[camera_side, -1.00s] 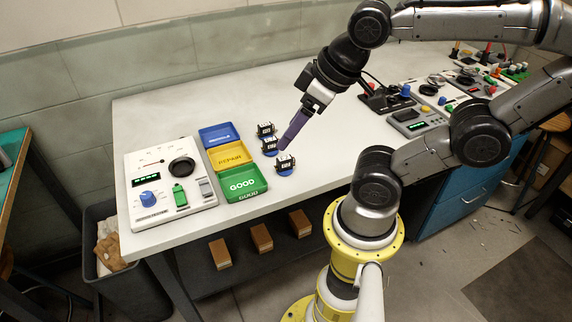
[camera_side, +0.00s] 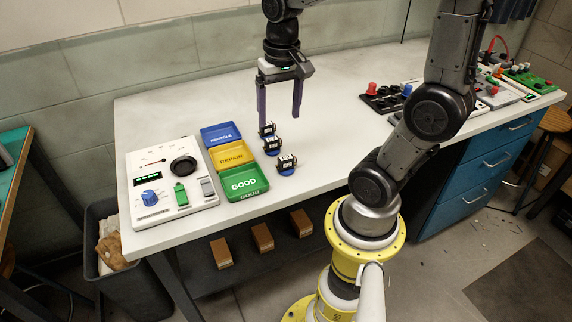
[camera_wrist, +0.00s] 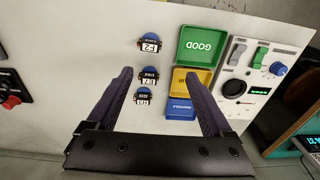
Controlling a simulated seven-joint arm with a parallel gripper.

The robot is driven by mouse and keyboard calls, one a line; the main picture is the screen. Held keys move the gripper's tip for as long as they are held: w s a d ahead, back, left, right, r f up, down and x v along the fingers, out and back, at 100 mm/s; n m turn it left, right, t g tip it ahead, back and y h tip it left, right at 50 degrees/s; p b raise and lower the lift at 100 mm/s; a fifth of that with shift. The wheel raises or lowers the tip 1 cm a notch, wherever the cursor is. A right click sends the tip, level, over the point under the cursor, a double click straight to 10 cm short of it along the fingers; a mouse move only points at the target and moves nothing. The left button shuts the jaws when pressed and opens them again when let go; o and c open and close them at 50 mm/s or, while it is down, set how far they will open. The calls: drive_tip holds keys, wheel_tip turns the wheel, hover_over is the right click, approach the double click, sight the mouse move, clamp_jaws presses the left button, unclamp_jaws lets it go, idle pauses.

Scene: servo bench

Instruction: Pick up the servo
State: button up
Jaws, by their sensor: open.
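Three small black servos with white labels sit on round blue stands in a row on the white bench. In the side view they are the far servo (camera_side: 267,130), the middle servo (camera_side: 272,145) and the near servo (camera_side: 286,162). My gripper (camera_side: 279,119) points down with its two purple fingers apart and empty, above the far end of the row. In the wrist view my gripper (camera_wrist: 160,75) is open. The middle servo (camera_wrist: 149,76) and far servo (camera_wrist: 143,96) appear between its fingers, nearer the left one. The near servo (camera_wrist: 150,42) lies beyond the fingertips.
Blue (camera_side: 219,134), yellow (camera_side: 231,155) and green (camera_side: 244,183) trays stand left of the servos. A white tester panel (camera_side: 164,208) is farther left. Other devices (camera_side: 388,97) are at the right. The bench between the servos and those devices is clear.

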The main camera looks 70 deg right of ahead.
sight(286, 157)
drive_tip(key=shift+m+g, duration=0.3)
drive_tip(key=shift+m, duration=0.1)
drive_tip(key=f, duration=0.5)
drive_tip(key=d+f, duration=0.1)
drive_tip(key=f, duration=0.4)
drive_tip(key=s+f, duration=0.1)
drive_tip(key=f, duration=0.4)
drive_tip(key=shift+d+f, duration=0.2)
drive_tip(key=shift+d, duration=0.15)
drive_tip(key=shift+w, duration=0.1)
drive_tip(key=c, duration=1.2)
drive_tip(key=shift+r, duration=0.15)
drive_tip(key=shift+c, duration=0.2)
